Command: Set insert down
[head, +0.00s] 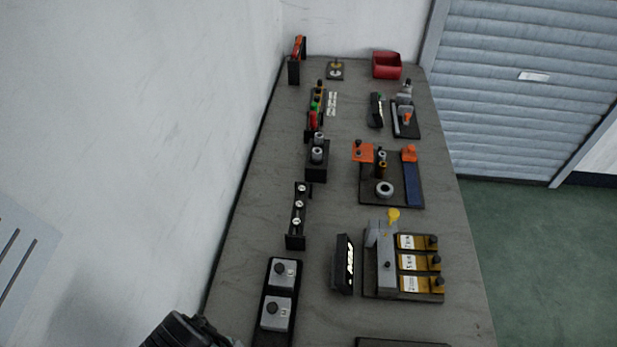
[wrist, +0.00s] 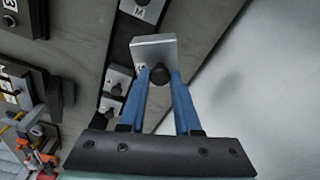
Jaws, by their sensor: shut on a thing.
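The insert (wrist: 146,48) is a light grey metal block with a dark round knob. My gripper (wrist: 160,76) has blue fingers and is shut on the knob in the wrist view. The block is held beyond the fingertips, over or near a black rack (wrist: 125,32); I cannot tell whether it touches anything. Other grey inserts sit on the rack, one marked M (wrist: 143,8) and one marked A (wrist: 117,80). In the head view, a black rack (head: 257,331) near the front left holds two grey inserts (head: 282,273) with dark knobs. The held insert is not visible there.
The grey bench (head: 225,280) runs along the wall. A black display box (head: 343,264) and a fixture with yellow labelled blocks (head: 408,262) stand right of the rack. Several other fixtures stand farther back, with a red bin (head: 387,65) at the far end.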

